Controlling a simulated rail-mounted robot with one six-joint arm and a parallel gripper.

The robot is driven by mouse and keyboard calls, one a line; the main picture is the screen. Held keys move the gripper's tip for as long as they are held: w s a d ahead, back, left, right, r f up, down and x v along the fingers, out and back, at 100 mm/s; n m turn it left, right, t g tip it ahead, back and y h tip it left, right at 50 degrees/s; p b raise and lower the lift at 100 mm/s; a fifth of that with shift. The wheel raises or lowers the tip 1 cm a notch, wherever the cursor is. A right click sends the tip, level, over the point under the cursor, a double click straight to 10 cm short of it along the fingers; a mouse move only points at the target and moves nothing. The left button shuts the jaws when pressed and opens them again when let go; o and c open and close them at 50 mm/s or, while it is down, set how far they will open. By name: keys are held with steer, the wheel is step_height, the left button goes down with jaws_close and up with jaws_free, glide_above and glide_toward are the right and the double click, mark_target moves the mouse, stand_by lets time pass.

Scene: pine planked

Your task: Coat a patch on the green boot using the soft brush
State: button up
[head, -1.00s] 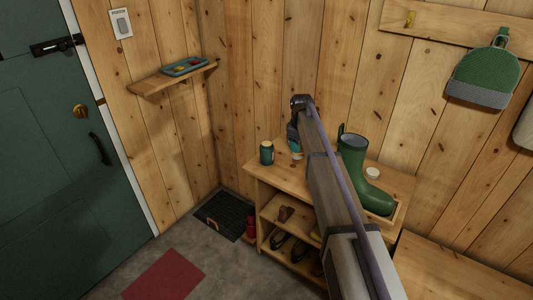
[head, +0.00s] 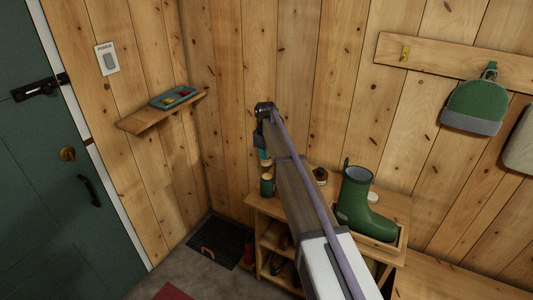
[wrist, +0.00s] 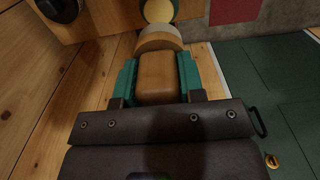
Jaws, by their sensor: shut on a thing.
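My gripper (head: 262,153) hangs over the left end of the wooden bench. In the wrist view its teal fingers (wrist: 158,75) are shut on the wooden handle of the soft brush (wrist: 156,77). The brush's pale head (wrist: 160,37) points away from my gripper. A green can (head: 267,187) stands on the bench just below the brush; whether they touch is unclear. A pale yellow disc (wrist: 159,9), perhaps the can's top, shows past the brush head. The green boot (head: 362,205) stands upright on a tray (head: 401,239) at the bench's right end.
A small dark round container (head: 320,175) stands on the bench between can and boot. My arm crosses in front of the bench and hides part of it. A wall shelf (head: 150,118) holds a blue tray (head: 177,98). A green cap (head: 474,105) hangs at right.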

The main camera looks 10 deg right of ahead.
mark_target(267, 163)
steer(key=shift+w+a+f, duration=0.1)
steer(key=shift+a, duration=0.05)
steer(key=shift+s+d, duration=0.2)
steer(key=shift+d, duration=0.1)
steer(key=shift+s+d+f+b, duration=0.2)
steer(key=shift+b, duration=0.25)
step_height(267, 163, down, 5)
steer(key=b, duration=0.5)
steer(key=shift+f, duration=0.15)
steer(key=shift+f+b, duration=0.55)
steer(key=shift+b, duration=0.05)
stand_by(0.8)
step_height(267, 163, up, 7)
steer(key=p, duration=0.7)
steer(key=shift+r, duration=0.1)
stand_by(0.3)
